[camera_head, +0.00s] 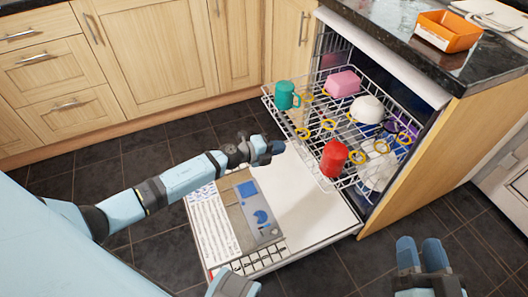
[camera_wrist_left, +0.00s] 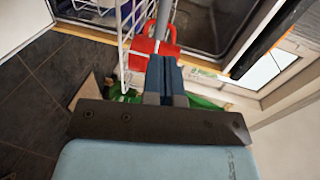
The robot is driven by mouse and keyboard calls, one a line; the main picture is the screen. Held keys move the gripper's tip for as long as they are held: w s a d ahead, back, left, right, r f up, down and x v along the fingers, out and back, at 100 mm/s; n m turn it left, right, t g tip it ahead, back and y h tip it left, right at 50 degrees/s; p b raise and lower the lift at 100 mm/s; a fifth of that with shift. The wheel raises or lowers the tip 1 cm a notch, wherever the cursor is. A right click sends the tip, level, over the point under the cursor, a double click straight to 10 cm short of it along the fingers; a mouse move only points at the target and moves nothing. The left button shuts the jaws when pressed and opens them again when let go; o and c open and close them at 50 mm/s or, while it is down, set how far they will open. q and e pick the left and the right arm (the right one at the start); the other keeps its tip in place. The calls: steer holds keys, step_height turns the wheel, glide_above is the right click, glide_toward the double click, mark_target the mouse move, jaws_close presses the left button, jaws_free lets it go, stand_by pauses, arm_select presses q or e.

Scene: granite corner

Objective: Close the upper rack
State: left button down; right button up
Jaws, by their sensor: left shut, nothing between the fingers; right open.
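The upper rack (camera_head: 313,168) is a white wire basket pulled out of the dishwasher over its lowered door. It holds a teal mug (camera_head: 286,95), a red mug (camera_head: 334,158), a pink block-like item (camera_head: 342,83), a white bowl (camera_head: 366,109) and several yellow rings. My left gripper (camera_head: 276,149) is shut and empty, close in front of the rack's outer edge; contact cannot be told. In the left wrist view its fingers (camera_wrist_left: 165,75) overlap the red mug (camera_wrist_left: 146,50), beside white rack wires (camera_wrist_left: 125,45). My right gripper (camera_head: 424,258) is open and empty at the lower right, away from the rack.
The dishwasher door (camera_head: 315,205) lies open and flat below the rack, with printed sheets on it. A granite counter (camera_head: 400,45) above carries an orange tray (camera_head: 449,30). Wooden cabinets (camera_head: 150,50) line the back left. Dark tiled floor (camera_head: 150,160) lies clear left of the door.

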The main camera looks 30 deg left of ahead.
mark_target(299, 143)
arm_select(q)
steer(key=b+x, duration=0.1)
steer(key=x, duration=0.4)
arm_select(e)
steer(key=r, duration=0.1)
steer(key=r+t+y, duration=0.1)
steer(key=shift+s+a+r, duration=0.2)
steer(key=shift+a+r, duration=0.15)
steer(key=shift+a, duration=0.05)
arm_select(q)
steer(key=shift+d, duration=0.1)
